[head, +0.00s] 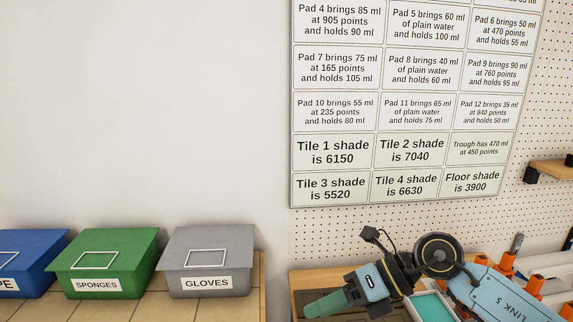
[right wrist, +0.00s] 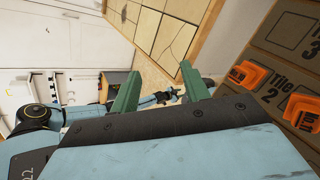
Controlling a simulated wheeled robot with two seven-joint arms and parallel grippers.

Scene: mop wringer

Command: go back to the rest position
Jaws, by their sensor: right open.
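My right gripper (head: 318,306) is at the lower right of the head view, over the front left part of a bench with a wooden edge. Its green fingers point left and overlap in that view. In the right wrist view the two green fingers of the gripper (right wrist: 160,72) stand well apart, with nothing held between them.
A wall sign (head: 415,100) hangs above the bench on pegboard. A blue bin (head: 25,265), a green sponges bin (head: 105,262) and a grey gloves bin (head: 212,255) stand on a tiled top at left. Orange holders (right wrist: 250,77) sit beside tile labels in the right wrist view.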

